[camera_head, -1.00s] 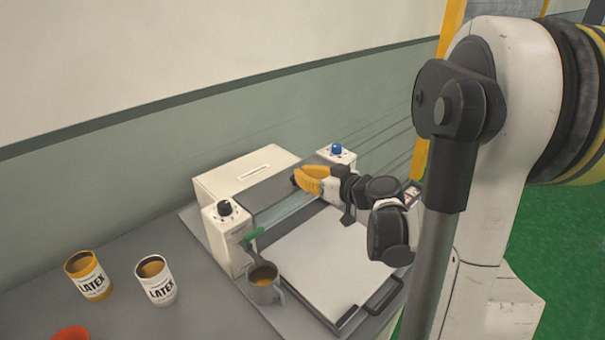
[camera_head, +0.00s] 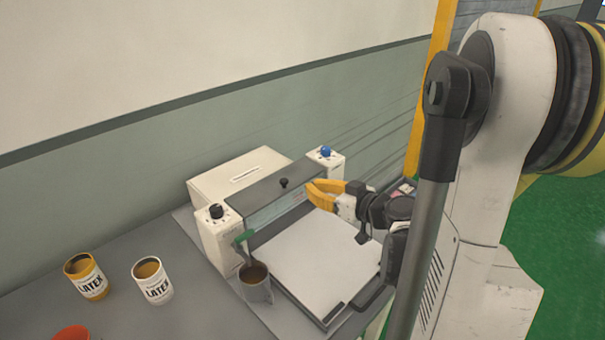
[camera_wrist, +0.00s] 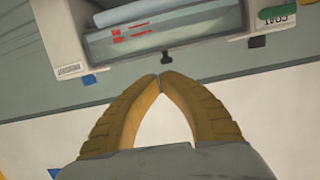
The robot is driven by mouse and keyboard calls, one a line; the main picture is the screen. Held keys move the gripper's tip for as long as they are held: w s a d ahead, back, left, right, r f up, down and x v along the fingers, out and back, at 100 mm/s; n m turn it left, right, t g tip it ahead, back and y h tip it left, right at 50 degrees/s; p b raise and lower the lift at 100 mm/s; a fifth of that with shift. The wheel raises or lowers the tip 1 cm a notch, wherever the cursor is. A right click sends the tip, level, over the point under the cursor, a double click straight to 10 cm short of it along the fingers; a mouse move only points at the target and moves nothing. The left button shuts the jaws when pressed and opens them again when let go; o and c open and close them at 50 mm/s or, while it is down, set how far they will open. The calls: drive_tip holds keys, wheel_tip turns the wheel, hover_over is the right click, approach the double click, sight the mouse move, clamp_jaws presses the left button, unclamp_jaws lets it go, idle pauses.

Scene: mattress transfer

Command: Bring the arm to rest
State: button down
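My gripper (camera_head: 309,190) has yellow fingers and is over the machine's flat bed, just in front of its cross bar (camera_head: 265,193). In the wrist view its fingertips (camera_wrist: 160,78) meet, with nothing seen between them. A small black knob (camera_wrist: 166,58) is just beyond the tips, apart from them. That knob (camera_head: 284,183) stands on the bar in the head view. My arm reaches in from the right.
The white machine (camera_head: 217,240) has a black dial and a blue knob (camera_head: 326,152). A pale sheet (camera_head: 312,262) covers its bed. Yellow (camera_head: 88,280) and white (camera_head: 154,284) latex cans stand on the grey table, left.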

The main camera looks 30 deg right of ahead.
drive_tip(key=s+a+g, duration=0.3)
drive_tip(key=a+g, duration=0.2)
drive_tip(key=a, duration=0.8)
drive_tip(key=s+a+r+m+g+h, duration=0.1)
drive_tip(key=s+a+g+h, duration=0.1)
drive_tip(key=s+a, duration=0.4)
drive_tip(key=s, duration=0.5)
drive_tip(key=shift+s+a+r+m+g+h, duration=0.2)
drive_tip(key=shift+s+r+m+g+h, duration=0.1)
drive_tip(key=shift+s+r+g, duration=0.1)
